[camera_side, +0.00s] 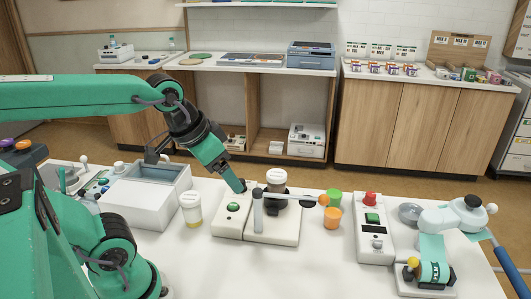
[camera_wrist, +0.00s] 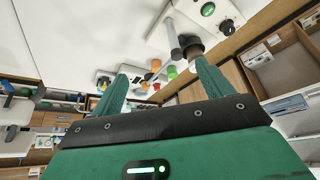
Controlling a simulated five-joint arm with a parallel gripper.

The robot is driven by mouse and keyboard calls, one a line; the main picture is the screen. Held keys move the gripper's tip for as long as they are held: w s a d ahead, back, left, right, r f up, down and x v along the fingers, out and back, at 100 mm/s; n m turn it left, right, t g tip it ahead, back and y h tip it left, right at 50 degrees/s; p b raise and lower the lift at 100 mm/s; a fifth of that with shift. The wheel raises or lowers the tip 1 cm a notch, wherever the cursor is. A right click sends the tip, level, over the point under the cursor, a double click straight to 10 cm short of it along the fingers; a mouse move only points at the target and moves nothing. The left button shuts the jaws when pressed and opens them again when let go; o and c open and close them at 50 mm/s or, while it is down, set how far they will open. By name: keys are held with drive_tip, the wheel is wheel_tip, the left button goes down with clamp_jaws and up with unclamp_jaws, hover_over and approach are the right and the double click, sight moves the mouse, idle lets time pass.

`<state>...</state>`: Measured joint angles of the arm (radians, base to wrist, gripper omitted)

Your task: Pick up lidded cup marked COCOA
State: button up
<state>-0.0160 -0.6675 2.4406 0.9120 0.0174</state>
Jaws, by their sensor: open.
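A dark brown cup with a white lid (camera_side: 276,176) stands upright on a white appliance base (camera_side: 272,236) in the side view. Its marking is too small to read. A dark brown cup, likely the same one, shows near the right finger in the wrist view (camera_wrist: 194,49). A second white-lidded cup, yellowish (camera_side: 191,212), stands on the table to the left; its marking is also unreadable. My gripper (camera_side: 240,187) is just left of the brown cup, above the box with the green button. In the wrist view my gripper (camera_wrist: 162,65) is open, with nothing held between its fingers.
A grey-headed lever (camera_side: 258,208) stands in front of the brown cup. Green (camera_side: 334,197) and orange (camera_side: 332,218) cups are to its right. A white control box (camera_side: 372,235) stands beyond them. A white bin (camera_side: 145,200) is at the left. Bare table lies in front.

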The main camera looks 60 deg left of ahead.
drive_tip(key=w+a+g, duration=0.2)
drive_tip(key=w, duration=0.5)
drive_tip(key=g, duration=0.3)
hover_over(277, 173)
drive_tip(key=f, duration=0.9)
drive_tip(key=shift+s+d+f, duration=0.15)
drive_tip(key=shift+s+d, duration=0.2)
drive_tip(key=shift+s, duration=0.05)
drive_tip(key=shift+w+a+f, duration=0.2)
drive_tip(key=shift+w+f, duration=0.1)
drive_tip(key=shift+f, duration=4)
drive_tip(key=c, duration=1.2)
drive_tip(key=shift+r, duration=0.1)
